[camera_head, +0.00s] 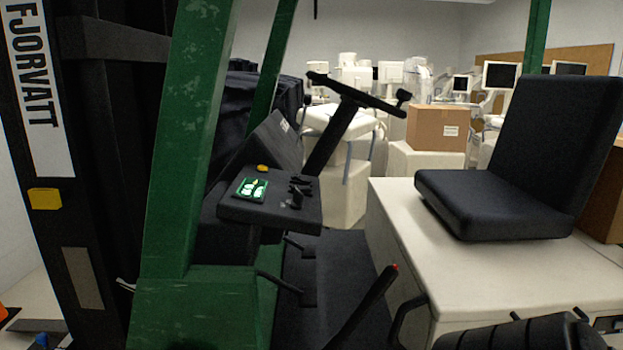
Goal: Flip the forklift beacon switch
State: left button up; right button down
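A forklift with a green frame (190,150) fills the left and middle of the head view. Its dark dash console (270,212) carries a small green panel with pale, glowing shapes (251,189). A small yellow-orange knob (263,168) sits just behind that panel, and several small black levers (298,190) stand to its right. I cannot tell which of these controls is the beacon switch, or its position. Neither of my grippers can be made out in the view.
A black steering wheel (355,95) rises behind the console. A black seat (500,200) sits on a cream base (480,265) at right. A red-tipped lever (375,290) stands between them. A cardboard box (438,128) and pale equipment fill the background. The dark mast (90,200) stands at left.

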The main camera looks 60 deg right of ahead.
aim_at(306, 188)
jog(key=k, duration=0.75)
jog(key=z, duration=0.85)
jog(key=i, duration=0.5)
jog(key=u, duration=0.05)
